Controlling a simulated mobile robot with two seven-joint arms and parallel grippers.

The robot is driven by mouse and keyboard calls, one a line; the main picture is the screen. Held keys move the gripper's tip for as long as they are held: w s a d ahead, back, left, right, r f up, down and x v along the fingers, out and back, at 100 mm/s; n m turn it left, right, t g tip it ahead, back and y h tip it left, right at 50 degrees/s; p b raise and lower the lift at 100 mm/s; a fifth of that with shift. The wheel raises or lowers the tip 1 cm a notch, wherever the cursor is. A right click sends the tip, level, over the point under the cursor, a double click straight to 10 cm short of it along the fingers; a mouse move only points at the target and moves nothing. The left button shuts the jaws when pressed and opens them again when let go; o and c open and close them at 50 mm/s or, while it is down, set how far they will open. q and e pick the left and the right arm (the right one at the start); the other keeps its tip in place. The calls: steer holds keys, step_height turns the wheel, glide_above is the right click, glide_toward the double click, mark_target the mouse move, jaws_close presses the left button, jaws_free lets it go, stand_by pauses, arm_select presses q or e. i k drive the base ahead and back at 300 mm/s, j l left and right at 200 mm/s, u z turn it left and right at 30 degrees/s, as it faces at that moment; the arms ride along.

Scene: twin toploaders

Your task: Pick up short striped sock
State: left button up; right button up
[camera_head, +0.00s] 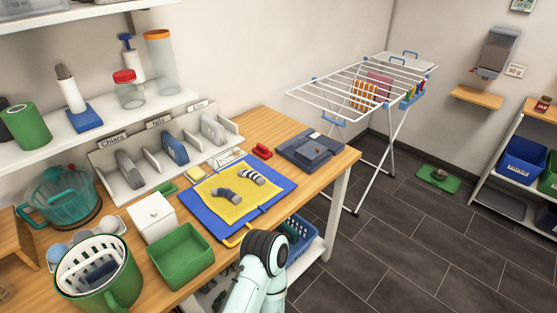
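Two small socks lie apart on a yellow cloth (212,212) over a blue mat (278,188) on the wooden table. One sock (252,176), at the upper right, is pale with dark bands. The other sock (226,197), to its lower left, is grey with darker and lighter parts. Both look short, and I cannot tell their exact lengths or patterns at this size. One of my arms shows at the bottom centre, in front of the table edge, but its gripper is not visible. Neither gripper is in view.
A green tray (181,262), a white box (152,214) and a green basket (112,290) stand left of the mat. A sock divider rack (104,176) stands behind. A dark blue flat case (309,149) lies to the right. A drying rack (362,88) stands beyond the table.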

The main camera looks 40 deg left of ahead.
mark_target(252, 175)
steer(key=i, duration=1.65)
steer(key=i+u, duration=0.2)
steer(key=u, duration=0.2)
steer(key=i+l+u, duration=0.1)
steer(key=u, duration=0.35)
steer(key=i+l+u, duration=0.15)
steer(key=u, duration=0.25)
steer(key=i+u, duration=0.1)
steer(key=u, duration=1.7)
